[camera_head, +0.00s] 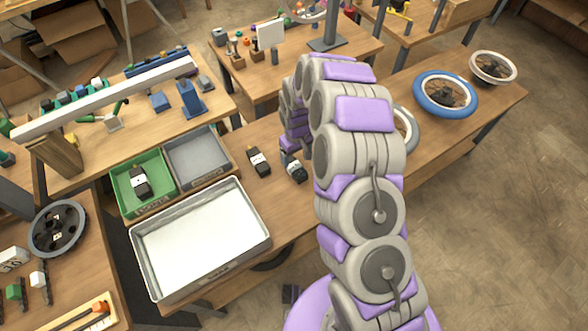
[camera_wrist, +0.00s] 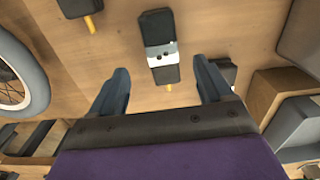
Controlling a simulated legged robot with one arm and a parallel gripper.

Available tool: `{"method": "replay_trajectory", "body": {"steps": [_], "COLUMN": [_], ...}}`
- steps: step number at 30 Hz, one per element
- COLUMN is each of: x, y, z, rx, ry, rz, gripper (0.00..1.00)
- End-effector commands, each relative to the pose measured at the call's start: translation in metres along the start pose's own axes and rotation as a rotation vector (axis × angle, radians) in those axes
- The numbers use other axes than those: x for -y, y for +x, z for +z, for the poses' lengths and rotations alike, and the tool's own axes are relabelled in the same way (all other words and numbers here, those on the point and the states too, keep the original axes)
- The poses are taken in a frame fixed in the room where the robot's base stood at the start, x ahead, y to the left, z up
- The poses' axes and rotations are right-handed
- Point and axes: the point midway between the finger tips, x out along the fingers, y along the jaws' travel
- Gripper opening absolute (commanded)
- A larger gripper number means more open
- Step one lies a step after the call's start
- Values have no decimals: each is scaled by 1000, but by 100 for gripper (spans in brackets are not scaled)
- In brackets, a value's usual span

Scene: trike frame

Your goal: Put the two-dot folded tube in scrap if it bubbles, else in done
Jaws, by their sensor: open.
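A black folded tube with a white band (camera_wrist: 160,45) lies on the wooden bench, centred ahead of my gripper in the wrist view. Its band shows what look like two dark dots, and a yellow valve sticks out at its near end. My gripper (camera_wrist: 161,66) is open and empty, with one finger on each side of the tube's near end and not closed on it. In the head view the tube (camera_head: 294,170) lies just below my gripper (camera_head: 291,145). The green tray (camera_head: 118,191) holds another banded tube (camera_head: 139,182). The grey tray (camera_head: 198,155) looks empty. Tray labels are unreadable.
A second bench tube (camera_head: 258,161) lies left of the centred one. Another tube (camera_wrist: 80,8) shows at the wrist view's top left. A metal basin (camera_head: 200,240) with a pale inside stands before the trays. Wheels (camera_head: 446,94) lie to the right.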

Motion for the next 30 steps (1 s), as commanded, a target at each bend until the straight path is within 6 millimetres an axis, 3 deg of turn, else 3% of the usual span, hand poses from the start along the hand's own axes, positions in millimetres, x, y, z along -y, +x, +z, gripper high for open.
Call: {"method": "replay_trajectory", "body": {"steps": [3,10,18,26,30], "x": [0,1,3,3,3], "y": [17,31,69,71,71], "z": [0,-1,1,0,0], "rx": [-2,-3,1,-3,-3], "ry": [1,-1,0,0,0], "rz": [0,1,-1,1,1], "gripper": [80,80,80,80,67]}}
